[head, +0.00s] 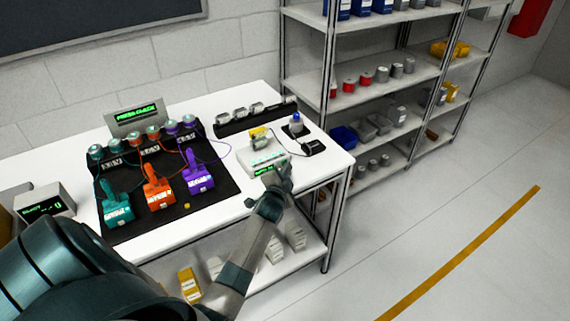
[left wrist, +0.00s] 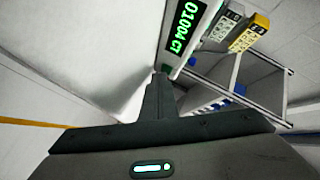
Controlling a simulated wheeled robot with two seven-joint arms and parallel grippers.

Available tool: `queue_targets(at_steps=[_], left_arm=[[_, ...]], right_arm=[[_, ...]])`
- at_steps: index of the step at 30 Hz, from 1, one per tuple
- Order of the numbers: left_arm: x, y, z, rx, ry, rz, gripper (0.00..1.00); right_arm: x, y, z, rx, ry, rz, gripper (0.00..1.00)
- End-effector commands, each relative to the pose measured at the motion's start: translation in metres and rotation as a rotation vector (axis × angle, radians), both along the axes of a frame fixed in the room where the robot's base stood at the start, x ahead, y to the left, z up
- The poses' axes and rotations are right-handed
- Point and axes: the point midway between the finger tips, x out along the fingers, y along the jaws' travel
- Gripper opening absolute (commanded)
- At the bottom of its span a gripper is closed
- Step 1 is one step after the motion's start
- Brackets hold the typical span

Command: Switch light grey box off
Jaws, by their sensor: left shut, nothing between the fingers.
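The light grey box (head: 262,156) stands on the right part of the white table in the head view, with a green lit display on its front. In the left wrist view the lit green display (left wrist: 186,26) of the box is close at the top, and text on it can be made out. My left gripper (head: 277,178) is at the front of the box, by its lower right side. Its fingers (left wrist: 160,90) are shut with nothing between them. I cannot tell whether the fingertips touch the box. A switch on the box cannot be made out. My right gripper is not in view.
A black mat (head: 225,192) with teal, orange and purple devices and wires lies left of the box. Shelves (head: 385,85) stand beyond the table; the floor at right is clear.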

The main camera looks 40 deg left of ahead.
Motion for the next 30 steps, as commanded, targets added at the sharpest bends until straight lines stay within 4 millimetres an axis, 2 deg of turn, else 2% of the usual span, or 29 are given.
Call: queue_targets(at_steps=[16, 30], left_arm=[[0.0, 0.002, 0.0, 0.0, 0.0, 0.001, 0.0], [-0.006, -0.012, -0.001, 0.0, 0.001, 0.001, 0.0]], right_arm=[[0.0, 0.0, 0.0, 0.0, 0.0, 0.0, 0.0], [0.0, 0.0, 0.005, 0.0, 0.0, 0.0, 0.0]])
